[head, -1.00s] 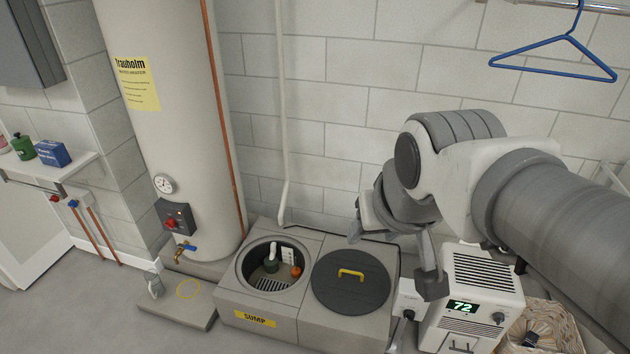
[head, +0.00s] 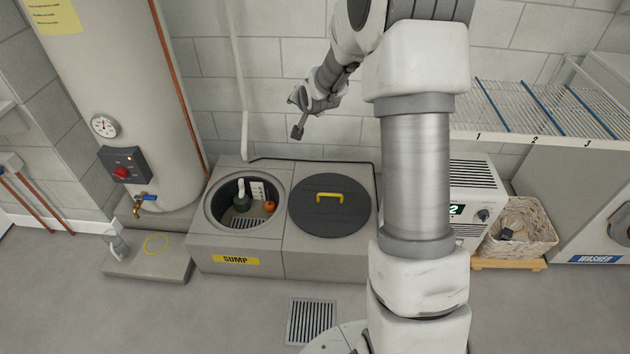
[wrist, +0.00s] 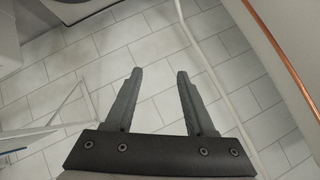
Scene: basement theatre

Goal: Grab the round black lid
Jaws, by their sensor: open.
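The round black lid (head: 329,206) with a yellow handle (head: 329,196) lies flat on the right half of the grey sump box (head: 322,264), beside the open round pit. My gripper (head: 297,130) is above and behind the lid, near the block wall, apart from it. In the wrist view my gripper (wrist: 160,80) has its two fingers spread wide with nothing between them. The lid does not show in the wrist view; wall blocks, a pipe and a wire rack show there.
The open sump pit (head: 213,220) holds a dark green pump and an orange float (head: 270,206). A tall tank (head: 110,90) stands left, a white dehumidifier (head: 482,200) right, partly behind my arm. A wicker basket (head: 548,236) and wire shelf (head: 535,110) are further right.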

